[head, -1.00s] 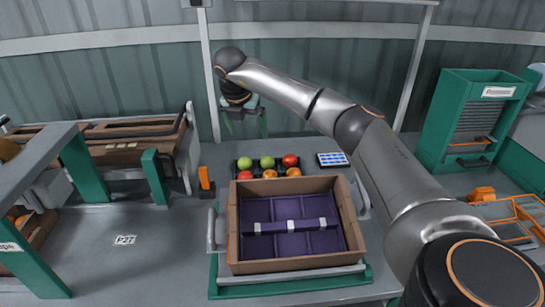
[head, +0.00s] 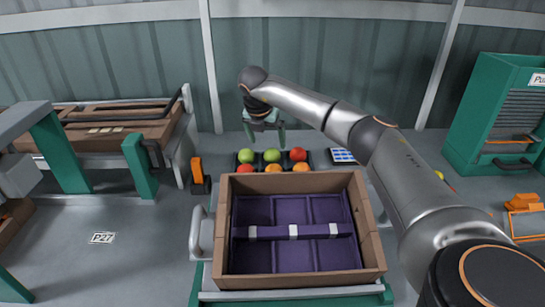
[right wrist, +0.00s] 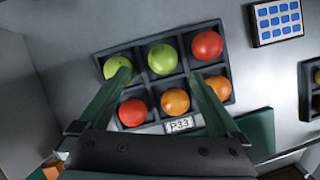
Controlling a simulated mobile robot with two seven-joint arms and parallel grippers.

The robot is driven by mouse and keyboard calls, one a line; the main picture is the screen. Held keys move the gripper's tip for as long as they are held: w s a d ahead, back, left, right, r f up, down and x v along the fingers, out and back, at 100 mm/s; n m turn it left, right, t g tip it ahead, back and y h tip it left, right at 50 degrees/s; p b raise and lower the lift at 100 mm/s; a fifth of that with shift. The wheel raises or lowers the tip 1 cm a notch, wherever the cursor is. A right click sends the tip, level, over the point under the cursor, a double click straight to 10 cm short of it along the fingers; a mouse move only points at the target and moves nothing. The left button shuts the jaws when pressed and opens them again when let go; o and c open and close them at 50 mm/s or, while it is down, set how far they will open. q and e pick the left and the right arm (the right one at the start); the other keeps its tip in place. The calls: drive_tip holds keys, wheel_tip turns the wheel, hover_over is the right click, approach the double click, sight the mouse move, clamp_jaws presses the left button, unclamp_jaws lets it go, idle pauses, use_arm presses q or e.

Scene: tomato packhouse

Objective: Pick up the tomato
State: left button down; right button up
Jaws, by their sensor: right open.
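Several tomatoes lie one to a cell in a black tray (right wrist: 190,65). In the right wrist view the far row has a green tomato (right wrist: 116,66) at left, a green tomato (right wrist: 162,58) in the middle and a red tomato (right wrist: 207,46) at right. The near row has a red tomato (right wrist: 132,112) and two orange tomatoes (right wrist: 175,102) (right wrist: 218,88). My right gripper (right wrist: 160,76) is open and empty above the tray, its fingers either side of the middle column in that view. The head view shows it (head: 265,138) behind the far row. My left gripper is out of view.
A brown crate (head: 374,235) with a purple divided insert stands in front of the tray. A blue-and-white pad (head: 343,156) lies right of the tray. An orange-and-black device (head: 199,175) stands at left. A green cabinet (head: 480,110) is at right.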

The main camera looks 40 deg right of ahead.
sight(272, 151)
drive_tip(key=x, duration=0.6)
drive_tip(key=shift+s+d+f, duration=0.1)
drive_tip(key=shift+d+f, duration=0.2)
drive_tip(key=shift+f, duration=0.05)
drive_tip(key=shift+r, duration=0.1)
drive_tip(key=c, duration=1)
